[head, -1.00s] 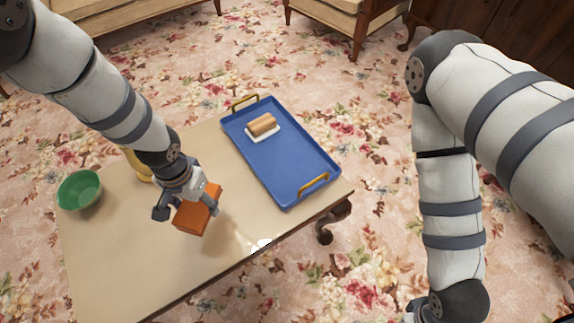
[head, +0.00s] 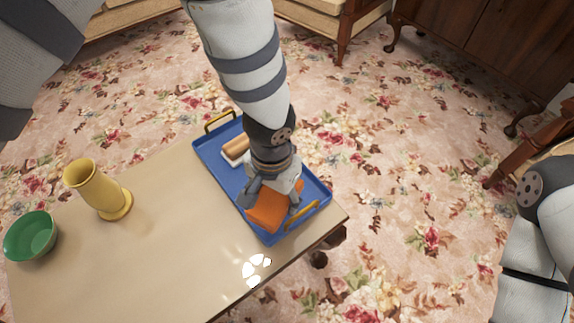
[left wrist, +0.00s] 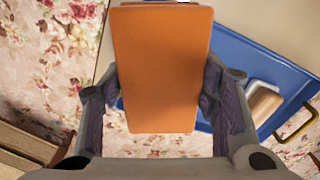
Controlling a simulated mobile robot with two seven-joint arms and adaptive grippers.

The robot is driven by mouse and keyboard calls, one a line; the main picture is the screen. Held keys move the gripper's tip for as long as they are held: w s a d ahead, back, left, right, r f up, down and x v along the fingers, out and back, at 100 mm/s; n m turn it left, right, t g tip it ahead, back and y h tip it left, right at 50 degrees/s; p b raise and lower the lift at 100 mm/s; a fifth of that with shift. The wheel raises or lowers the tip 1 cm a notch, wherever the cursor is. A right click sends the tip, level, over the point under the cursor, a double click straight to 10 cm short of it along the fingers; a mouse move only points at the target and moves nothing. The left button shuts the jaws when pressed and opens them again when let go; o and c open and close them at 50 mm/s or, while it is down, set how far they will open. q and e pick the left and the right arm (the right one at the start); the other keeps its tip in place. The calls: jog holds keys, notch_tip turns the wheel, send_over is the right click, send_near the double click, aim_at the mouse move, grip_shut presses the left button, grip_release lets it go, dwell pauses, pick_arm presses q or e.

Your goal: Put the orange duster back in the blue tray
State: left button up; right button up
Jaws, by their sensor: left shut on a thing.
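The orange duster (head: 267,210) is a block held in my left gripper (head: 275,200), which is shut on it. In the head view the duster is over the near right part of the blue tray (head: 210,152); I cannot tell whether it touches the tray floor. In the left wrist view the duster (left wrist: 160,70) fills the middle between the two fingers (left wrist: 158,100), with part of the blue tray (left wrist: 236,62) behind it. The gripper and duster hide much of the tray's near end. My right gripper is out of view; only part of that arm shows at the right edge.
A tan-topped brush with a white base (head: 236,149) lies at the tray's far end. The tray has gold handles (head: 301,215). A yellow vase (head: 98,189) and green bowl (head: 31,236) stand on the left of the table (head: 160,250). The table's middle is clear.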

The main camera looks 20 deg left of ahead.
pick_arm(q)
jog(key=w+f, duration=0.2)
jog(key=w+a+f+b, duration=0.1)
jog(key=w+f, duration=0.1)
jog(key=w+a+f+b, duration=0.1)
jog(key=w+f, duration=0.1)
jog(key=f, duration=0.1)
jog(key=shift+w+a, duration=0.1)
jog(key=shift+w, duration=0.15)
jog(key=shift+w+f+b, duration=0.15)
jog(key=shift+f+b, duration=0.15)
jog(key=shift+f, duration=1.35)
jog(key=o, duration=1.2)
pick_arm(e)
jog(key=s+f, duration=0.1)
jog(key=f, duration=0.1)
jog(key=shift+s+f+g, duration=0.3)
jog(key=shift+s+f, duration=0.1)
pick_arm(q)
notch_tip(320, 180, up, 12)
jog(key=p, duration=0.2)
jog(key=shift+r, duration=0.2)
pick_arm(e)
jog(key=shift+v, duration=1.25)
